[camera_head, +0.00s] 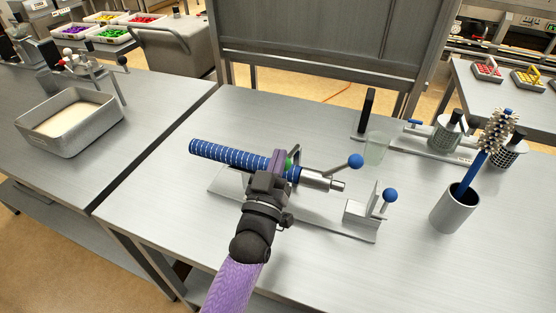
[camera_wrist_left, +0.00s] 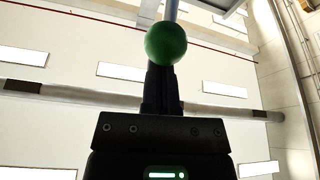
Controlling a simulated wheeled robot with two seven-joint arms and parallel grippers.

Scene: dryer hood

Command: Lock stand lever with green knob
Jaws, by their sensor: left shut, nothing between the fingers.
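The green knob (camera_head: 289,163) shows just past the tip of my left gripper (camera_head: 279,174) in the head view. In the left wrist view the green knob (camera_wrist_left: 166,44) is a round ball on a grey lever rod (camera_wrist_left: 171,10). The shut, empty fingers (camera_wrist_left: 161,78) point up at it; I cannot tell whether they touch it. The stand has a flat grey base plate (camera_head: 340,228) and carries a blue ribbed cylinder (camera_head: 228,154) with a metal end (camera_head: 322,181). My gripper hides part of the stand's middle. My right gripper is out of view.
A lever with a blue knob (camera_head: 356,161) rises right of the green knob. Another blue knob (camera_head: 390,195) sits at the plate's right end. A glass (camera_head: 376,149) and a grey cup (camera_head: 454,211) with a brush (camera_head: 484,145) stand further right. The table front is clear.

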